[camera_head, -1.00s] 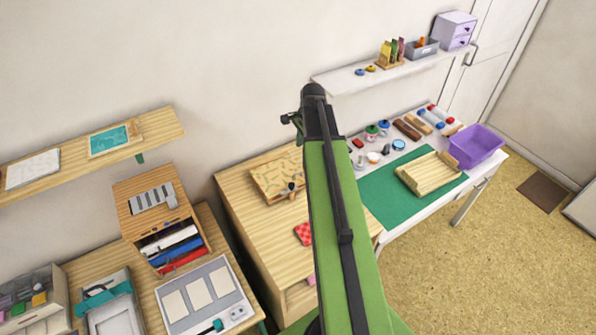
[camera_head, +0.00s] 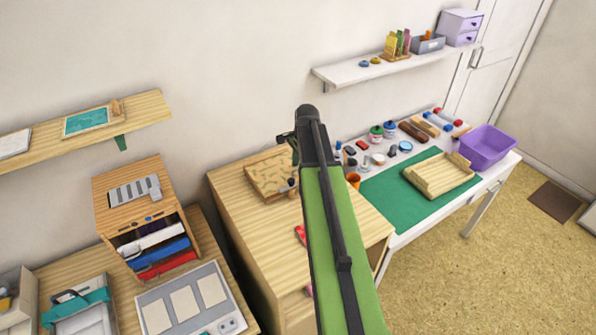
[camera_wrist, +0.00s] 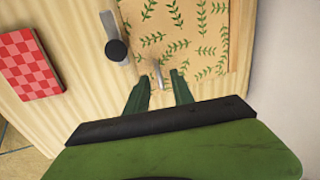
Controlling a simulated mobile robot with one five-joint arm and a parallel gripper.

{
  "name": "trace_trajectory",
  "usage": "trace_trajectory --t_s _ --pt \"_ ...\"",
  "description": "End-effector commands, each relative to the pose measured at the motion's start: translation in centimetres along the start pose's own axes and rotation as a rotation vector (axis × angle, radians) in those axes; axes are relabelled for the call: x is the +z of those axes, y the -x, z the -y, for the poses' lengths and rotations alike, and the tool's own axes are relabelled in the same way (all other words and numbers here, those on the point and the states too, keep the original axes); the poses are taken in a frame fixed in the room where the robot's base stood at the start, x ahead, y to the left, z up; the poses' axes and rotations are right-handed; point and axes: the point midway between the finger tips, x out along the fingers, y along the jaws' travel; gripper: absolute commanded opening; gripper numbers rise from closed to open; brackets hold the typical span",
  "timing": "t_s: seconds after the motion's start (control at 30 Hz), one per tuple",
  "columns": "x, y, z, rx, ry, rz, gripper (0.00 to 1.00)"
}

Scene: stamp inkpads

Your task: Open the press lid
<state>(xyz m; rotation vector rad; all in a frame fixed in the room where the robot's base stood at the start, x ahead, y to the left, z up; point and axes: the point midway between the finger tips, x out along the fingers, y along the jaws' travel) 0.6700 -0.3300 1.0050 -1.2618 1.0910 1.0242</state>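The press lid (camera_wrist: 185,35) is a flat tan board with a green leaf print. It also shows in the head view (camera_head: 267,175), on the wooden cabinet top left of my arm. A small metal handle (camera_wrist: 159,74) stands at the lid's near edge. A lever with a dark round knob (camera_wrist: 117,50) is at the lid's left side. My gripper (camera_wrist: 161,80) is open, its two green fingers apart on either side of the metal handle in the picture; I cannot tell whether they touch it. In the head view my gripper (camera_head: 291,148) is mostly hidden behind my arm.
A red checkered block (camera_wrist: 30,64) lies on the cabinet top left of the press. Bare wood (camera_head: 255,235) lies in front of the press.

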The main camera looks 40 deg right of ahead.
Motion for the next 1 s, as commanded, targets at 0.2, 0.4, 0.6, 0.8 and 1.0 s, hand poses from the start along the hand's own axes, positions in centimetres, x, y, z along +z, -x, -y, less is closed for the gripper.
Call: trace_trajectory --t_s 0.2,0.4,0.6,0.8,1.0 --pt "-0.03 0.15 0.00 0.000 0.000 0.000 0.17" --pt "-0.05 0.14 -0.01 0.000 -0.001 0.000 0.00" --pt "-0.07 0.14 -0.01 0.000 -0.001 0.000 0.00" --pt "-0.09 0.14 -0.02 0.000 -0.001 0.000 0.00" --pt "-0.11 0.14 -0.02 0.000 -0.001 0.000 0.00"
